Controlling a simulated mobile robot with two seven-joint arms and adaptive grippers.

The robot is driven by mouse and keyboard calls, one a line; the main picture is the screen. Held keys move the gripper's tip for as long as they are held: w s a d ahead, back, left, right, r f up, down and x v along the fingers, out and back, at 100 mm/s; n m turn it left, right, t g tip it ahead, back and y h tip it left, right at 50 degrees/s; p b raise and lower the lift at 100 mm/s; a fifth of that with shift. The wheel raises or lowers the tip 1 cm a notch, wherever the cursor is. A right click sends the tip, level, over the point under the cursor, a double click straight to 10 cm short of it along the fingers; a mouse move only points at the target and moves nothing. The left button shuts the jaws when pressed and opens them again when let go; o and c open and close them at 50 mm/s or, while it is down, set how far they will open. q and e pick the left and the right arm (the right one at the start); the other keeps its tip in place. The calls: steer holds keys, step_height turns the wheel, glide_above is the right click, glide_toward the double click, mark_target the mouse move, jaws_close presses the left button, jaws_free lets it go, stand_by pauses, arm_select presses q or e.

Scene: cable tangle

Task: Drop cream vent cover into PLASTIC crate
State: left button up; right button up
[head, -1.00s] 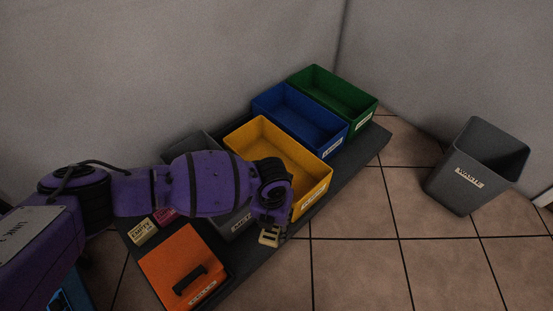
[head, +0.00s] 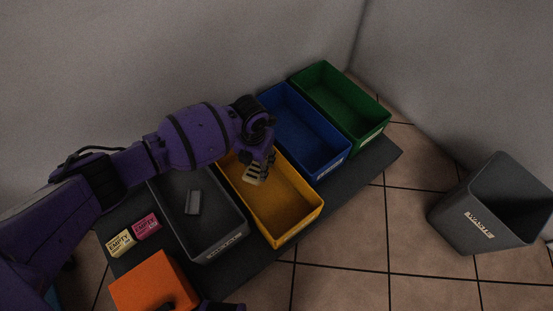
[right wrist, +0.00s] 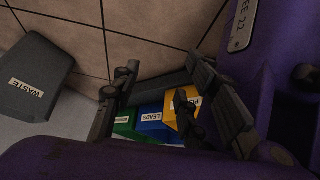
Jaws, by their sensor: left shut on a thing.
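The cream vent cover (head: 254,176), a small slotted piece, is in my left gripper (head: 266,160). That gripper is shut on it and points down over the back part of the yellow crate (head: 292,229). The cover appears above the crate's floor; its exact height is hard to tell. The yellow crate also shows in the right wrist view (right wrist: 172,122), where its label is partly hidden and seems to start with P. My right gripper (right wrist: 163,70) has its fingers spread apart, with nothing held between them.
Grey (head: 222,247), blue (head: 330,167) and green (head: 366,135) crates flank the yellow one. The grey one holds a dark grey piece (head: 193,202). An orange box (head: 150,283), two small labelled blocks (head: 134,235) and a waste bin (head: 480,228) stand around.

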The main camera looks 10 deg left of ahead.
arm_select(q)
steer(key=shift+w+a, duration=0.15)
steer(key=shift+w, duration=0.25)
steer(key=shift+f+m, duration=0.15)
steer(key=shift+m, duration=0.15)
steer(key=shift+s+f, duration=0.1)
step_height(320, 180, down, 5)
steer(key=b, duration=0.4)
steer(key=shift+f, duration=0.2)
arm_select(e)
step_height(320, 180, down, 4)
steer(key=shift+d+f, duration=0.1)
steer(key=shift+d, duration=0.05)
arm_select(q)
steer(key=o, duration=1.2)
